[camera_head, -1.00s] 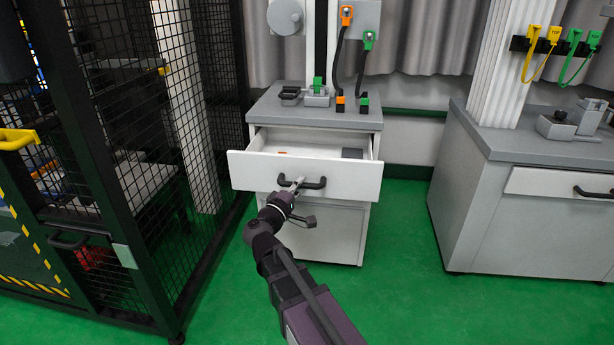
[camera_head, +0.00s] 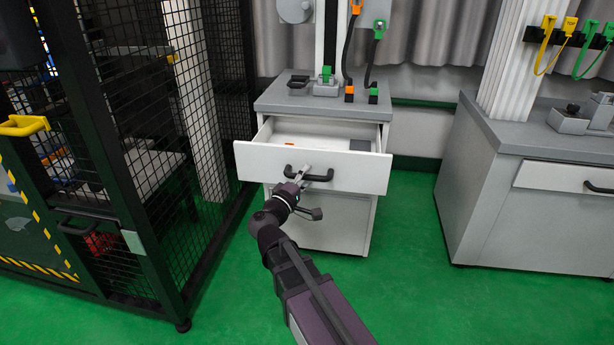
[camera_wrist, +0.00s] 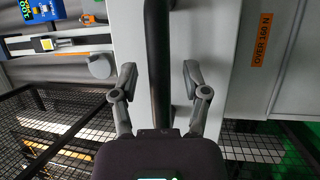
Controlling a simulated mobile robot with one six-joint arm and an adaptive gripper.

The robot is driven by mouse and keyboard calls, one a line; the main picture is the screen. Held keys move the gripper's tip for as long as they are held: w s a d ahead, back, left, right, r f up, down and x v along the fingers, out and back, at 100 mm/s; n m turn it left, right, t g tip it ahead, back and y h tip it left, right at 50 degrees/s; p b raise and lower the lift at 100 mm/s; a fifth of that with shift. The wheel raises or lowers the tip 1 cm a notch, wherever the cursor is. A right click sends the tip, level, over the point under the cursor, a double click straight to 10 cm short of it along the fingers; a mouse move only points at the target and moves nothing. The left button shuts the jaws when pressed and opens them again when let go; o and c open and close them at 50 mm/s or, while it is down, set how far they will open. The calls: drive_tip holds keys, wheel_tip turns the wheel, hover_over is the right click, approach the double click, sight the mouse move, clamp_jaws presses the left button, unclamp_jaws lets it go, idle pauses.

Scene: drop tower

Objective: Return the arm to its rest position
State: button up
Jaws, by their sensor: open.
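My gripper (camera_head: 304,174) is at the front of the pulled-out drawer (camera_head: 350,170) of the grey-topped cabinet in the head view. In the wrist view my gripper (camera_wrist: 158,85) is open, with one finger on each side of the black drawer handle (camera_wrist: 158,60). The handle also shows in the head view (camera_head: 322,178), partly behind the gripper. Whether the fingers touch the handle cannot be told. Nothing else is between the fingers. My arm reaches up to the drawer from the lower right of the head view.
A black mesh cage (camera_head: 150,130) stands close on the left. A second cabinet (camera_head: 500,200) stands on the right. Green floor (camera_head: 410,290) is free between them. An orange label reading "OVER 160 N" (camera_wrist: 262,40) shows in the wrist view.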

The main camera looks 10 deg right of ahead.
sight(263, 171)
drive_tip(key=a+r+g+y+p, duration=0.25)
drive_tip(key=a+y+p, duration=0.55)
drive_tip(key=a+p, duration=0.9)
drive_tip(key=s+d+f+m+g+b, duration=0.2)
drive_tip(key=s+d+f+m+g, duration=0.15)
drive_tip(key=d, duration=0.45)
drive_tip(key=s+d+f+m+g+b, duration=0.2)
drive_tip(key=d+f+g, duration=0.2)
drive_tip(key=d, duration=0.3)
drive_tip(key=s+d+f+m+g+y, duration=0.2)
drive_tip(key=s+d+g+y, duration=0.1)
drive_tip(key=s+d, duration=0.25)
drive_tip(key=s+d+f+m+g+y, duration=0.2)
drive_tip(key=s+d+f, duration=0.15)
drive_tip(key=s, duration=0.25)
wheel_tip(263, 171, up, 39)
drive_tip(key=p, duration=3.7)
drive_tip(key=shift+s+d, duration=0.15)
drive_tip(key=shift+d, duration=0.1)
drive_tip(key=shift+n, duration=0.25)
